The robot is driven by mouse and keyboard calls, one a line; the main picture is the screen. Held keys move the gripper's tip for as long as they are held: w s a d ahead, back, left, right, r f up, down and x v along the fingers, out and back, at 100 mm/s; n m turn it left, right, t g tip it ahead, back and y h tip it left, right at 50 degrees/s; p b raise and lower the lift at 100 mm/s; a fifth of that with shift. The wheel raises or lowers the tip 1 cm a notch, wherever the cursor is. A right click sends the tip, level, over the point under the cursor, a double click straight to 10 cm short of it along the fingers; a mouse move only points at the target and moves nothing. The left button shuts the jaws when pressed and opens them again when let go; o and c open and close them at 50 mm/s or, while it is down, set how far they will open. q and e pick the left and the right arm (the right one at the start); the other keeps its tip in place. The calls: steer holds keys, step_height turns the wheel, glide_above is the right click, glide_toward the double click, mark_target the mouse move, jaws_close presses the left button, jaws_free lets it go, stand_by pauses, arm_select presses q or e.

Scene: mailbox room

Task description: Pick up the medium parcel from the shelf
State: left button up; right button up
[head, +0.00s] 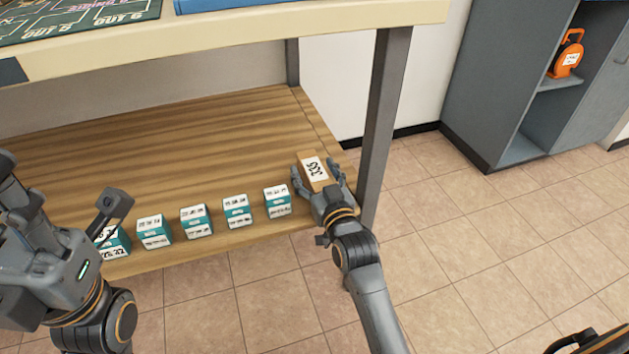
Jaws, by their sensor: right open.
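A small brown parcel (312,170) with a white number label lies at the right end of the wooden lower shelf (160,140). I take it as the medium parcel. My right gripper (318,180) is open, with its fingers on either side of the parcel's near end. I cannot tell whether the fingers touch it. My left gripper (62,205) is at the left edge of the view, in front of the shelf's left part.
Several teal-and-white boxes (237,211) stand in a row along the shelf's front edge, left of the parcel. A grey table leg (386,110) rises just right of it. The tabletop (240,38) overhangs the shelf.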

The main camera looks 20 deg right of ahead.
steer(key=c, duration=1.4)
steer(key=shift+c, duration=0.2)
steer(key=shift+r, duration=0.15)
